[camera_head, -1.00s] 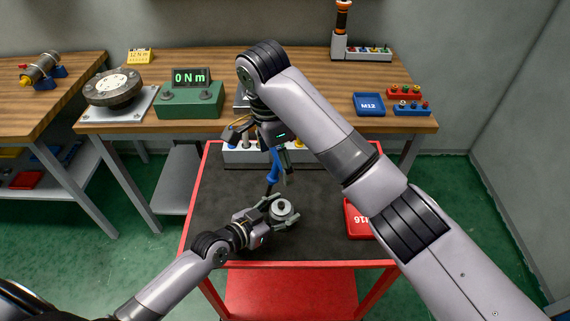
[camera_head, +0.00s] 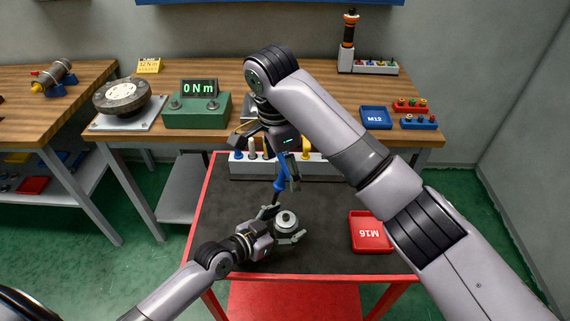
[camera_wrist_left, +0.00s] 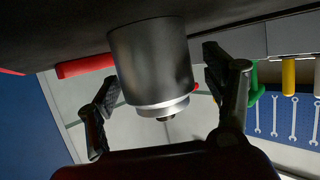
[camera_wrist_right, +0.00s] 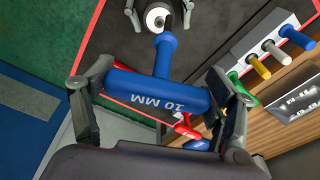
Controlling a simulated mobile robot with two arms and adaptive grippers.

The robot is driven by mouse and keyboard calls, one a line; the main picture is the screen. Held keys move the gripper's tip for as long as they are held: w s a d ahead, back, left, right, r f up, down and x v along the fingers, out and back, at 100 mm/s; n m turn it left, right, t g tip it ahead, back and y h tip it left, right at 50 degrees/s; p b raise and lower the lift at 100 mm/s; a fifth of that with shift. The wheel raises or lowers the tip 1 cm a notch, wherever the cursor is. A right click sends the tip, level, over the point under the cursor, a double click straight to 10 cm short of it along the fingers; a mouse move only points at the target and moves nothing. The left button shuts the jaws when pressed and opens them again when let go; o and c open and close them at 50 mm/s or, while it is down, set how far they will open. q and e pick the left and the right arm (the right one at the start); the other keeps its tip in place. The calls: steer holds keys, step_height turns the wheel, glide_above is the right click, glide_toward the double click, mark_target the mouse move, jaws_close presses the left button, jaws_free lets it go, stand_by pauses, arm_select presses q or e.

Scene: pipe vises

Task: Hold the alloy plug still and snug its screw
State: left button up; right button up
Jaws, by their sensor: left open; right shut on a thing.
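The alloy plug (camera_head: 287,226), a silver cylinder with a dark centre on top, stands on the cart's dark mat. In the left wrist view the plug (camera_wrist_left: 150,62) is between my left gripper's (camera_head: 286,222) open fingers, with a gap on each side. My right gripper (camera_head: 285,173) is shut on the blue handle of a driver (camera_head: 281,184), above and behind the plug. The handle reads 10 MM in the right wrist view (camera_wrist_right: 150,92). The driver's thin shaft points down, left of the plug in the head view; its tip is hard to make out.
A red M16 tray (camera_head: 370,247) lies on the cart, right of the plug. A light tool rack (camera_head: 250,168) with coloured handles stands at the cart's back edge. The bench behind carries a green meter (camera_head: 196,111) reading 0 N m, a round fixture (camera_head: 122,97) and a blue M12 tray (camera_head: 376,117).

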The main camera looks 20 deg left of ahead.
arm_select(q)
steer(key=v, duration=1.2)
steer(key=shift+s+d, duration=0.1)
steer(key=shift+d, duration=0.05)
